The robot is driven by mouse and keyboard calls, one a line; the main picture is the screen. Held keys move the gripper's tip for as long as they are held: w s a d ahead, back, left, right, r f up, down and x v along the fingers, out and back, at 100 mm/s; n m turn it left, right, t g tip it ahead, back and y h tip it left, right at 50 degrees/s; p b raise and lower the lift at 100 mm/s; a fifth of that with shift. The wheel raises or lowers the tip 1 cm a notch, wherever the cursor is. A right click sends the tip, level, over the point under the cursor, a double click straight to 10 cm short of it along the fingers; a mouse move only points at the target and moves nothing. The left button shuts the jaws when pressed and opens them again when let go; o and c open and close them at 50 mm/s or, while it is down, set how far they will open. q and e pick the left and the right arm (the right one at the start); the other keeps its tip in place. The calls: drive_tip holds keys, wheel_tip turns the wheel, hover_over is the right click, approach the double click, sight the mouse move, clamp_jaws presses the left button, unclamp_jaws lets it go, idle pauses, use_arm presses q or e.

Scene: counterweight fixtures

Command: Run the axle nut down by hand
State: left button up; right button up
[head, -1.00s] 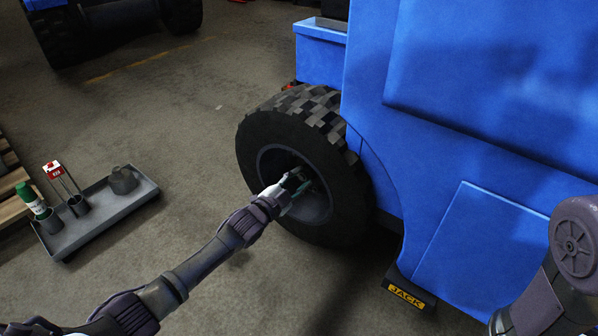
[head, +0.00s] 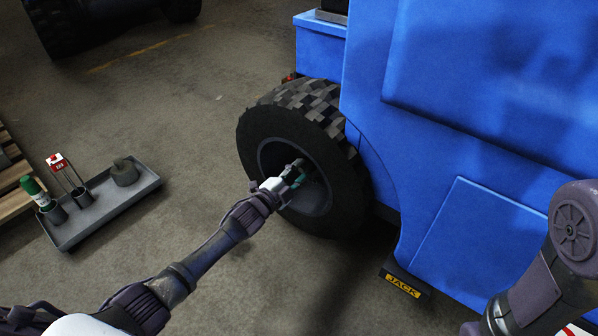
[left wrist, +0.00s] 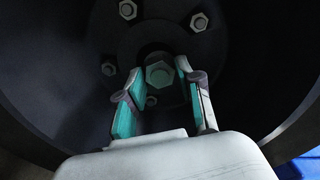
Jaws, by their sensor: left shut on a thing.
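The axle nut (left wrist: 160,73) is a pale grey hex nut at the dark hub centre in the left wrist view. Smaller wheel nuts (left wrist: 198,22) sit around it on the hub. My left gripper (left wrist: 158,76) has its teal-padded fingers on either side of the axle nut and is shut on it. In the head view my left gripper (head: 296,176) reaches into the rim of the black tyre (head: 262,125), where it hides the nut. How far the nut sits along its thread cannot be told. My right arm shows at the right edge, but its gripper is out of view.
The wheel belongs to a blue vehicle (head: 470,130). A block marked JACK (head: 403,288) stands on the floor beside it. A grey tray (head: 108,215) at left holds a green-capped bottle (head: 35,190), a red-and-white tagged item (head: 57,163) and cups. Floor between tray and wheel is clear.

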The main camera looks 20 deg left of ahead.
use_arm(q)
drive_tip(key=shift+f, duration=0.1)
drive_tip(key=o, duration=1.1)
drive_tip(key=shift+o, duration=0.2)
drive_tip(key=v, duration=1.2)
